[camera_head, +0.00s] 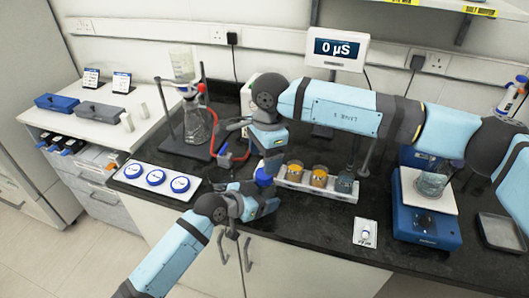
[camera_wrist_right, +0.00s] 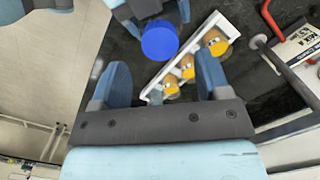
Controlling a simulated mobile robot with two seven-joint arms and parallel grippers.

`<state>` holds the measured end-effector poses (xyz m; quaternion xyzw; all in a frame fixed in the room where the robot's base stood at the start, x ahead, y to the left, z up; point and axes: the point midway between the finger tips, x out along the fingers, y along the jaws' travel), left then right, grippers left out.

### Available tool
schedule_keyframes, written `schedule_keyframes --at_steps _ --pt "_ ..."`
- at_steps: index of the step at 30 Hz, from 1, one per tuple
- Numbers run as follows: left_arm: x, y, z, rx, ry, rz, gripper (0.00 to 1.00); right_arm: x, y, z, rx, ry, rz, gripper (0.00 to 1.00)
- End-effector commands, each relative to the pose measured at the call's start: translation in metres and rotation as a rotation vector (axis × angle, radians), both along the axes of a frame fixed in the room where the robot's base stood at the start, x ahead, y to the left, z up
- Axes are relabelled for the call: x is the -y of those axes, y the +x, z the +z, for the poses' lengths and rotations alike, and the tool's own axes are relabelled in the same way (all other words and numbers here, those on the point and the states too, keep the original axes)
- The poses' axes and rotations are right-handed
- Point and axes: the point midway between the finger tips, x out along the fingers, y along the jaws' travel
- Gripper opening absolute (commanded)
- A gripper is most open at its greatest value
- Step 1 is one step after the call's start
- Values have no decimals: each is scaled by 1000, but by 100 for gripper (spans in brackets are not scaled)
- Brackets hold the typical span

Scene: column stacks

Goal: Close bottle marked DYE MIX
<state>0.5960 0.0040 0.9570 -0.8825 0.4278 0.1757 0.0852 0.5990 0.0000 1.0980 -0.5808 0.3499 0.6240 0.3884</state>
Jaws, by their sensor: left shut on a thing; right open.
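My left gripper (camera_head: 262,198) is shut on a blue-topped thing (camera_head: 263,177), left of the rack. Its round blue top (camera_wrist_right: 159,42) faces the camera in the right wrist view; its body is mostly hidden, so I cannot tell whether it is a capped bottle or a cap alone. My right gripper (camera_wrist_right: 160,80) is open and empty above the bench, with the blue top beyond its fingers. A white rack (camera_head: 318,187) holds orange containers (camera_head: 294,170) (camera_head: 319,176) and, in the head view, a greyish one (camera_head: 344,183) at its right. No DYE MIX marking is readable.
A white tray (camera_head: 130,183) with three round blue-rimmed pieces lies at left. A stand with a flask (camera_head: 196,125) and red tubing is behind it. A blue device (camera_head: 425,222) with a beaker stands at right. A meter reads 0 µS (camera_head: 337,48).

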Motion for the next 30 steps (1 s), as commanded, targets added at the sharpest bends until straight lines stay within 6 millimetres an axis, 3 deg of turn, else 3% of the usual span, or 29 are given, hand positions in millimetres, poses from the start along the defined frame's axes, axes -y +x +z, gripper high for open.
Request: schedule_keyframes --at_steps 9,20,25,30 --pt "0 0 0 -1 1 0 6 -1 -1 20 37 -67 365 70" --pt "0 0 0 0 0 0 6 -1 0 22 38 -73 395 70" --pt "0 0 0 0 0 0 6 0 -1 11 37 -73 393 70" --pt "0 0 0 0 0 0 6 -1 -1 -14 36 -72 392 70"
